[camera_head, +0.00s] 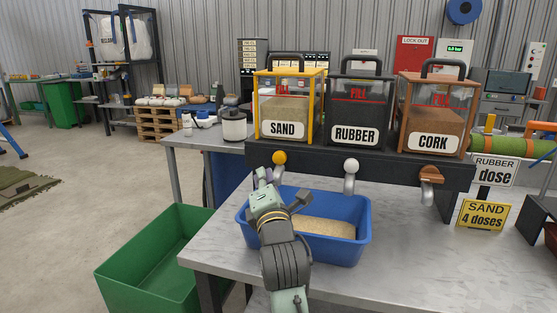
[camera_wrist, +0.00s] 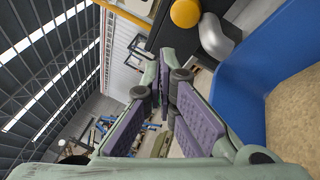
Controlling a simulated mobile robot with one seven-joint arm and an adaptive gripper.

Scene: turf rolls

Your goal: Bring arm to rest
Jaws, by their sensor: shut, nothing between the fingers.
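My gripper (camera_head: 264,178) is shut and empty, just in front of the yellow knob (camera_head: 279,158) under the sand hopper (camera_head: 288,108). I cannot tell whether it touches the knob. My arm reaches over the left part of the blue tub (camera_head: 364,222), which holds tan grains (camera_head: 325,228) and stands on the grey table. In the wrist view, my gripper (camera_wrist: 165,75) has its purple-padded fingers together, with the yellow knob (camera_wrist: 186,12) above and the blue tub (camera_wrist: 238,80) on the right.
The rubber hopper (camera_head: 358,105) and cork hopper (camera_head: 437,115) stand to the right on the dark rack. Signs reading "RUBBER dose" (camera_head: 494,170) and "SAND 4 doses" (camera_head: 483,215) stand at right. A green bin (camera_head: 150,262) is left of the table (camera_head: 400,285). Floor farther left is open.

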